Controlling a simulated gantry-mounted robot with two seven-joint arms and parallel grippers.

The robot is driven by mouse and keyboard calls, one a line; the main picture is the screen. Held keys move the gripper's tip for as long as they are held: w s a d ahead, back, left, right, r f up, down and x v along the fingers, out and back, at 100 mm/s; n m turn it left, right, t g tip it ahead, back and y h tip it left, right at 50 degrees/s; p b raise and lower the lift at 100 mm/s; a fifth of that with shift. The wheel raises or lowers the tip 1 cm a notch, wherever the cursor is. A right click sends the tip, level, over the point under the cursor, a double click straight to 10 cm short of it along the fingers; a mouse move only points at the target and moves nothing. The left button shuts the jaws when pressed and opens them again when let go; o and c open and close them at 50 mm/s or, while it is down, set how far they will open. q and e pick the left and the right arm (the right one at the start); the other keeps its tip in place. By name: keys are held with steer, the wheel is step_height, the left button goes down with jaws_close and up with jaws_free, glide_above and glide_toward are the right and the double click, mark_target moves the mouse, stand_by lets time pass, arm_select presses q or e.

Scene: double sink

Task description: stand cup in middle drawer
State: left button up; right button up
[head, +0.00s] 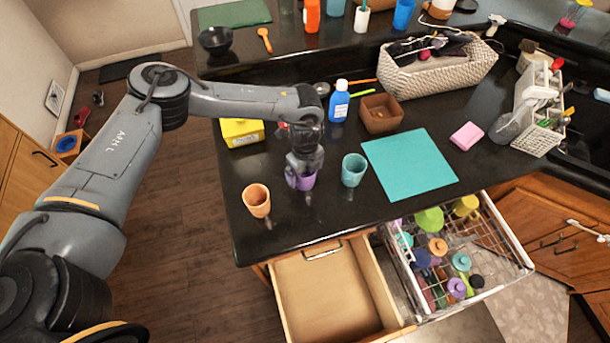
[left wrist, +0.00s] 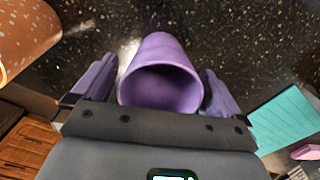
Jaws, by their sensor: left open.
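A purple cup (head: 300,180) is on the black counter, partly hidden by my left gripper (head: 303,162) above and around it. In the left wrist view the purple cup (left wrist: 160,80) lies between the two fingers of my left gripper (left wrist: 158,72), its open mouth toward the camera. The fingers are apart, with a gap visible on each side of the cup. An orange cup (head: 257,200) and a teal cup (head: 353,169) stand upright on either side. An open wooden drawer (head: 330,290) below the counter edge looks empty. My right gripper is not in view.
A pulled-out dish rack (head: 510,248) with several cups and bottles is right of the drawer. A teal mat (head: 410,165), brown bowl (head: 380,114), blue bottle (head: 339,101) and yellow box (head: 242,132) are on the counter near the cups.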

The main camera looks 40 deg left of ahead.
arm_select(q)
steer(key=shift+f, duration=0.1)
steer(key=shift+c, duration=0.3)
steer(key=c, duration=1)
